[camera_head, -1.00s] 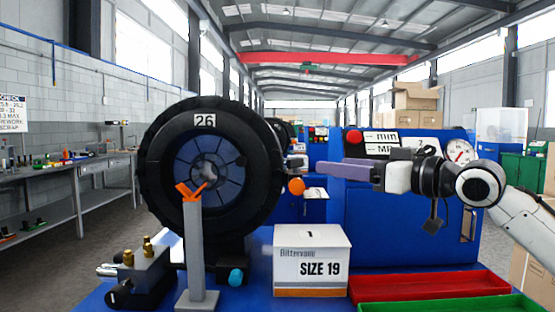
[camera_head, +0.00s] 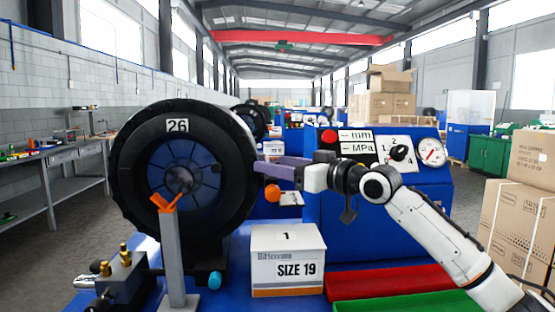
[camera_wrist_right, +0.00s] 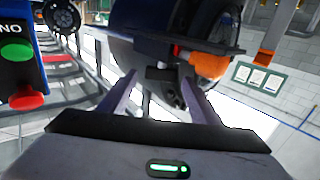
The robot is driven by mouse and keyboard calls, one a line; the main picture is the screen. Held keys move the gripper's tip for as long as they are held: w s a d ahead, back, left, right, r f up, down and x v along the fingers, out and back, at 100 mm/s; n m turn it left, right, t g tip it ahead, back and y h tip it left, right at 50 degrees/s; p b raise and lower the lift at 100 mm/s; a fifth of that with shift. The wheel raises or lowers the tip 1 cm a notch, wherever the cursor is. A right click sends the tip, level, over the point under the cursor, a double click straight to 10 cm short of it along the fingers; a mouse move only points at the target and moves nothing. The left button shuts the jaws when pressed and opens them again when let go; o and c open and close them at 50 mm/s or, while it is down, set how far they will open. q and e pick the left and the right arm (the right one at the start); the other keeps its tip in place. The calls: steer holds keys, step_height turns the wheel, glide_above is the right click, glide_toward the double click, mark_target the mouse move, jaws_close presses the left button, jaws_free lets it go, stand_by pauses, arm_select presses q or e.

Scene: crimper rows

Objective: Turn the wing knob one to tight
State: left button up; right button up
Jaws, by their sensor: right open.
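My right gripper (camera_head: 257,167) reaches in from the right. Its purple fingers point left, with the tips at the right edge of the black ring-shaped crimper head (camera_head: 124,185) marked 26. In the right wrist view my right gripper (camera_wrist_right: 163,95) is open, and a small dark part (camera_wrist_right: 165,76) shows between and beyond the fingers. I cannot tell whether that part is the wing knob, and no wing knob is clear in the head view. An orange ball-shaped knob (camera_head: 272,193) hangs just below the fingers; it also shows in the right wrist view (camera_wrist_right: 208,65). My left gripper is out of view.
A white SIZE 19 box (camera_head: 288,262) stands below the gripper. Red (camera_head: 390,281) and green (camera_head: 420,303) trays lie right of it. A grey post (camera_head: 173,260) with an orange fork stands in front of the head. A blue panel (camera_head: 335,200) carries a black selector knob (camera_head: 402,153) and gauge.

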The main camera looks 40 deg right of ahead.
steer(key=shift+w+a, duration=0.1)
steer(key=shift+w, duration=0.15)
steer(key=c, duration=1)
steer(key=shift+c, duration=0.2)
